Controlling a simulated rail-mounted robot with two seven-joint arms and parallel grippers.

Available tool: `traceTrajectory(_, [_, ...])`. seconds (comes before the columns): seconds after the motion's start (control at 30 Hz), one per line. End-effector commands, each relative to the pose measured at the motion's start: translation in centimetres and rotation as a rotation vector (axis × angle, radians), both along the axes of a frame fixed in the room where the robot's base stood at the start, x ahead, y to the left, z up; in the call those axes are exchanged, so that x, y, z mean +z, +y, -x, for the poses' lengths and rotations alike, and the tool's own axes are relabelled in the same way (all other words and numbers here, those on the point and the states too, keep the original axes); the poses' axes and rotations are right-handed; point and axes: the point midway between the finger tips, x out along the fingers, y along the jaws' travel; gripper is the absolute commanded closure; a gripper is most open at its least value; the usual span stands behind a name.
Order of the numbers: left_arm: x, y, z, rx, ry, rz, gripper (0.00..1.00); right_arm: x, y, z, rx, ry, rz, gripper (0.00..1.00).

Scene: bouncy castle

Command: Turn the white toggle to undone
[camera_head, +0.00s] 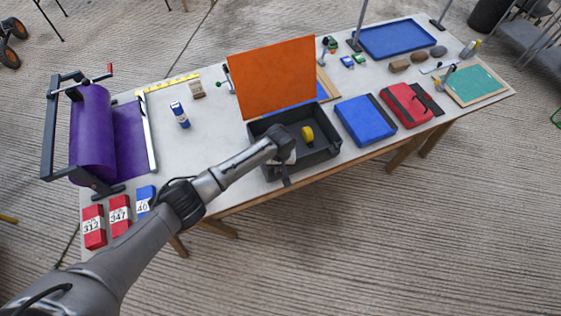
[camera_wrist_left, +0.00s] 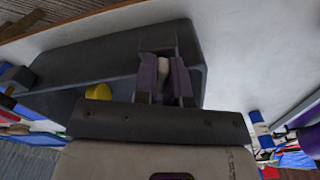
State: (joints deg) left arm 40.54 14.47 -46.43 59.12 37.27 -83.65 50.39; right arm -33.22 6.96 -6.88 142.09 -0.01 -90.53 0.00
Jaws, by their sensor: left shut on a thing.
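The white toggle (camera_wrist_left: 163,68) shows as a small pale peg between the fingers of my left gripper (camera_wrist_left: 163,82) in the left wrist view. My left gripper is shut on it, at the dark open box (camera_wrist_left: 80,55). In the head view my left gripper (camera_head: 284,165) is at the front left part of the same box (camera_head: 322,163), and the gripper and wrist hide the toggle there. How far the toggle is turned cannot be told. My right gripper is not in view.
A yellow round thing (camera_head: 307,134) lies in the box. An orange panel (camera_head: 273,77) stands upright behind it. A blue case (camera_head: 365,119) and a red case (camera_head: 406,104) lie to its right. A purple roll (camera_head: 90,135) stands at the left. Bare tabletop (camera_head: 205,145) lies left of the box.

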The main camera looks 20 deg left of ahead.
Motion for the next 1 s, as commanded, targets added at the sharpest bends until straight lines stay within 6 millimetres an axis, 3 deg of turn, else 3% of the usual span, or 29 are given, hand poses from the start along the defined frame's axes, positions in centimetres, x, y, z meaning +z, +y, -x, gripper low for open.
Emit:
traceTrajectory(0.03, [0.4,-0.1,0.1,-0.044,0.003,0.001,1.0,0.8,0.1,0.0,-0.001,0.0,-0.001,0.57])
traceTrajectory(0.4, [0.3,-0.1,0.0,-0.396,0.001,0.001,1.0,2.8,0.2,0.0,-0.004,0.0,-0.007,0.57])
traceTrajectory(1.0, [0.1,-0.1,0.0,-0.935,0.0,0.001,1.0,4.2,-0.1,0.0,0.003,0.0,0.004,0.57])
